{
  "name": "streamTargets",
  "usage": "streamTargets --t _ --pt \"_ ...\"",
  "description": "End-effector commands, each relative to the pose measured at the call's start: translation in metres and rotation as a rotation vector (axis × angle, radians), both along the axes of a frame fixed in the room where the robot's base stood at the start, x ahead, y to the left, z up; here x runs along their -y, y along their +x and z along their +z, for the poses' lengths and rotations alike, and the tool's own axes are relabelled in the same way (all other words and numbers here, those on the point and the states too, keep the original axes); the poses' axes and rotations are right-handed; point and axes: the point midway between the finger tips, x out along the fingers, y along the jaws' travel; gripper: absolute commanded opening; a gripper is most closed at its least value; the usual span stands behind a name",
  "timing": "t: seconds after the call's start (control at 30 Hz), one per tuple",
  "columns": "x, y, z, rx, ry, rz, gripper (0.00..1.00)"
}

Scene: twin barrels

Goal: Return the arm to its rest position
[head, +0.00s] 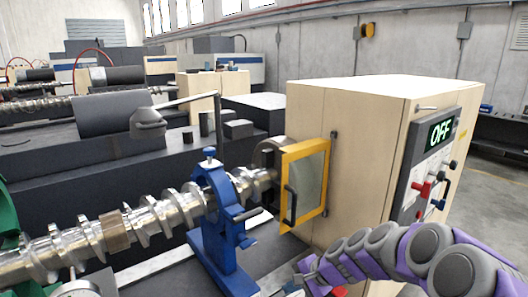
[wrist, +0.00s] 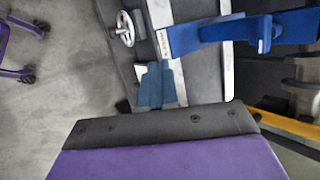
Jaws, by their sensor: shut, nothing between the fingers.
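My arm, grey with purple links, reaches in from the lower right of the head view. My gripper (head: 306,275) is at its far end, low in front of the beige machine cabinet and below the yellow-framed guard door. In the wrist view my gripper (wrist: 160,122) shows as a purple and black shape across the bottom. It is shut and holds nothing. The fingertips are not clear in the head view.
The beige cabinet (head: 345,130) has a control panel (head: 425,175) reading OFF. The yellow guard (head: 304,185), blue steady rest (head: 213,215) and metal screw shaft (head: 110,235) are left of the arm. The wrist view shows a handwheel (wrist: 122,30) and bare floor (wrist: 50,110).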

Motion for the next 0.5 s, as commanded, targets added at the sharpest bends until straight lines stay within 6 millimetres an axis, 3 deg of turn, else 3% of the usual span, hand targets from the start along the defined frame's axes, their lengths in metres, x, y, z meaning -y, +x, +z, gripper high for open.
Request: streamTargets --t 0.03,0.2,0.37,0.5 --pt "-0.009 -0.019 0.013 0.017 -0.03 0.068 0.0" --pt "-0.026 -0.087 0.036 0.032 -0.14 0.291 0.0" --pt "-0.026 -0.153 0.048 0.028 -0.256 0.473 0.0" --pt "-0.013 -0.209 0.052 0.005 -0.364 0.611 0.0"
